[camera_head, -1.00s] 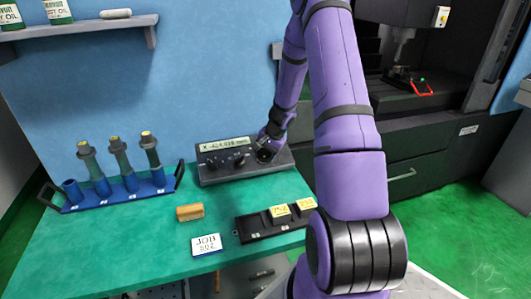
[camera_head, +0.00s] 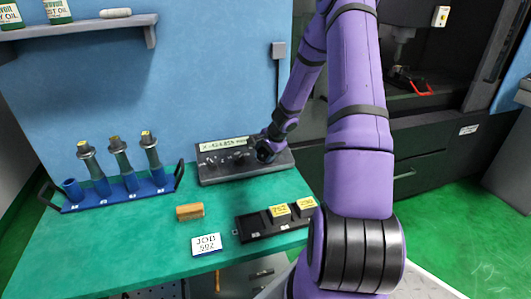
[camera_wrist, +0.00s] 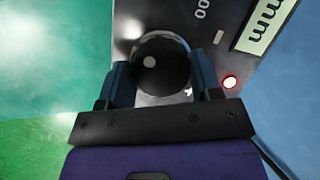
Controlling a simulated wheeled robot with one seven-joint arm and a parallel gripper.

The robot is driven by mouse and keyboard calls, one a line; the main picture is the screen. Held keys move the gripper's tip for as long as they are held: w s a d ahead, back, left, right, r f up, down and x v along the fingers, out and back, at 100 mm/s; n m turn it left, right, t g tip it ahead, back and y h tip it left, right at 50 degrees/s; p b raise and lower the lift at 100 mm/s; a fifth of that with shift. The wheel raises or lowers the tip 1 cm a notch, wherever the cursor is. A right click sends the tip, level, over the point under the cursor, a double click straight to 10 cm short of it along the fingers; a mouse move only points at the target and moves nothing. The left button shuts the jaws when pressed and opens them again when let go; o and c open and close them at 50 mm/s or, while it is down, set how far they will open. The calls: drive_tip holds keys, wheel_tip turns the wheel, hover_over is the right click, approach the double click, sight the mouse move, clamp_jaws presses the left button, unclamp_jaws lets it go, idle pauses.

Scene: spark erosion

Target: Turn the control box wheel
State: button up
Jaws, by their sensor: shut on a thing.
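The control box (camera_head: 222,171) is a dark box with a pale display strip (camera_head: 226,144) on the green bench, against the blue wall. In the wrist view its grey face (camera_wrist: 211,55) fills the middle. The wheel (camera_wrist: 160,62) is a round black knob with a light dot left of its centre. My gripper (camera_wrist: 162,80) is shut on the wheel, one finger on each side of it. In the head view my gripper (camera_head: 265,152) is at the right end of the box, and the wheel is mostly hidden behind it.
A blue rack (camera_head: 118,197) with several tool holders stands at the left. A wooden block (camera_head: 189,211), a JOB card (camera_head: 206,244) and a black tray (camera_head: 250,228) with yellow-labelled pieces lie in front.

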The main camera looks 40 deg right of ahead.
drive_tip(key=shift+a+f, duration=0.1)
drive_tip(key=shift+a, duration=0.05)
drive_tip(key=o, duration=0.9)
drive_tip(key=shift+d+r, duration=0.2)
drive_tip(key=shift+r, duration=0.1)
drive_tip(key=v, duration=1)
drive_tip(key=shift+s, duration=0.1)
